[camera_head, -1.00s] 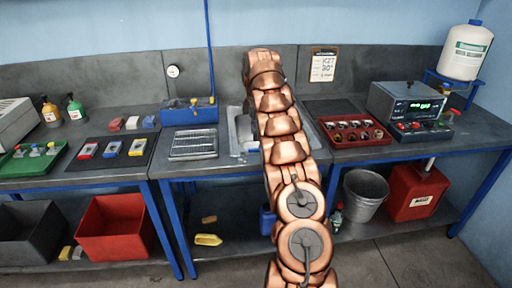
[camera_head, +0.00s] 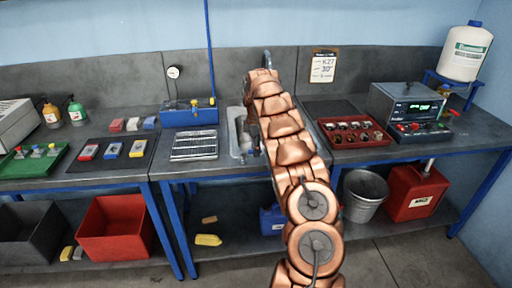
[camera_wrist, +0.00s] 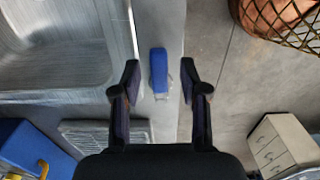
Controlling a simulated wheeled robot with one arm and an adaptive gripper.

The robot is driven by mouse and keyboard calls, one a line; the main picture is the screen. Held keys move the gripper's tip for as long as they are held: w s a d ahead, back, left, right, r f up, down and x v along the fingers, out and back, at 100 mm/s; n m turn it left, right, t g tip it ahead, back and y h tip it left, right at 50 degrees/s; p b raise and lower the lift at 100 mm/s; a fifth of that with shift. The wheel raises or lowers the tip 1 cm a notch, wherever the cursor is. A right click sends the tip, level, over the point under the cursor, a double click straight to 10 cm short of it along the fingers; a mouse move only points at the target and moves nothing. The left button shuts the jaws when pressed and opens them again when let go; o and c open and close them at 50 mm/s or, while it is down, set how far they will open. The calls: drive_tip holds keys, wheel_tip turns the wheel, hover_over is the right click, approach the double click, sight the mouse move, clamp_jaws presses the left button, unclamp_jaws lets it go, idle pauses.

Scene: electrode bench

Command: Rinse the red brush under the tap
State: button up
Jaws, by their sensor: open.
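I cannot clearly pick out the red brush. A small red piece with a pale part (camera_head: 88,152) lies on the dark mat at the left, beside similar blue and yellow ones. My gripper (camera_wrist: 160,84) is open and empty in the wrist view, above the bench's front edge. A blue block with a pale end (camera_wrist: 159,70) shows between and beyond its fingers; I cannot tell what it is. The steel sink (camera_wrist: 65,50) is left of the fingers there. The tap (camera_head: 267,58) rises behind my arm in the head view, mostly hidden.
A slatted rack (camera_head: 194,146) and a blue box (camera_head: 188,113) stand left of the sink. A red tray of round parts (camera_head: 354,132) lies to its right. A green tray (camera_head: 22,166) is at the far left. Buckets and bins sit on the low shelf.

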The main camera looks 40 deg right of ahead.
clamp_jaws()
idle(0.3)
idle(0.4)
